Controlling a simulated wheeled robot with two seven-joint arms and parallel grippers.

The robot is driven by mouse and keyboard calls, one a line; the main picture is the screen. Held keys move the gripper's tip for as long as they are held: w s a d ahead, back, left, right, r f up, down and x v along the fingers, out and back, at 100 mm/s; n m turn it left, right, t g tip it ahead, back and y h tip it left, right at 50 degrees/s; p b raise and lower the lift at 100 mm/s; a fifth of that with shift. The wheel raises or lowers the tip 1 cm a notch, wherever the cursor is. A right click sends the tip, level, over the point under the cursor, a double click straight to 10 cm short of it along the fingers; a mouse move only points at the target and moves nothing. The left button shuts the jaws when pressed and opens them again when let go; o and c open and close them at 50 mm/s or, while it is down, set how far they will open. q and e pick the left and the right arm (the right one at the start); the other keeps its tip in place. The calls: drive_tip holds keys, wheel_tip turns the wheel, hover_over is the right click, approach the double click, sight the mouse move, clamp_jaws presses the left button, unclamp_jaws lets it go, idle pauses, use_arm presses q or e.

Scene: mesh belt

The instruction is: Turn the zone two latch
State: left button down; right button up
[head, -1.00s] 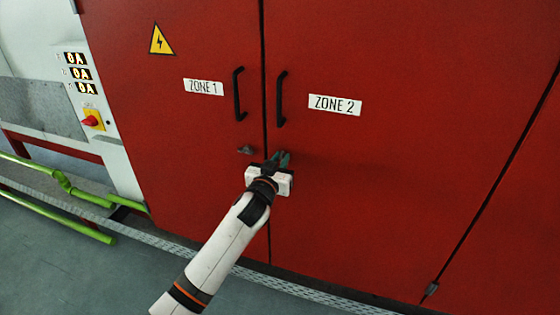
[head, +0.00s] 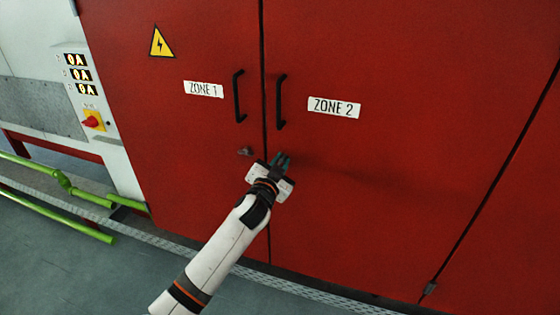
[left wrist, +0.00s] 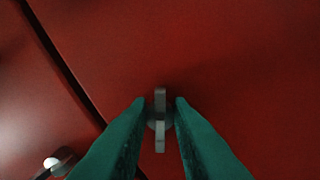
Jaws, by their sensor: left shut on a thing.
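The zone two latch (left wrist: 160,132) is a small grey metal tab on the red door, seen in the left wrist view between two green fingers. My left gripper (left wrist: 160,115) is shut on it, with a finger against each side. In the head view my left gripper (head: 281,161) is at the zone two door, below its black handle (head: 281,101) and tilted. It hides the latch there. The ZONE 2 label (head: 334,107) is on the right door (head: 400,170). My right gripper is not in view.
The zone one latch (head: 245,151) is just left of my gripper, across the door seam; it also shows in the left wrist view (left wrist: 52,163). The left door has a black handle (head: 239,96). A panel with a red switch (head: 92,121) and green pipes (head: 65,185) are at left.

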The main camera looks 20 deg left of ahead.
use_arm(q)
drive_tip(key=m+p, duration=0.1)
drive_tip(key=m, duration=0.5)
drive_tip(key=shift+d+m, duration=0.1)
drive_tip(key=shift+m, duration=0.2)
drive_tip(key=m, duration=0.3)
drive_tip(key=m+p, duration=0.1)
drive_tip(key=m, duration=0.1)
drive_tip(key=shift+f+m, duration=0.25)
drive_tip(key=shift+m, duration=0.05)
drive_tip(key=c, duration=1.3)
unclamp_jaws()
drive_tip(key=s+b, duration=0.1)
drive_tip(key=s, duration=1.1)
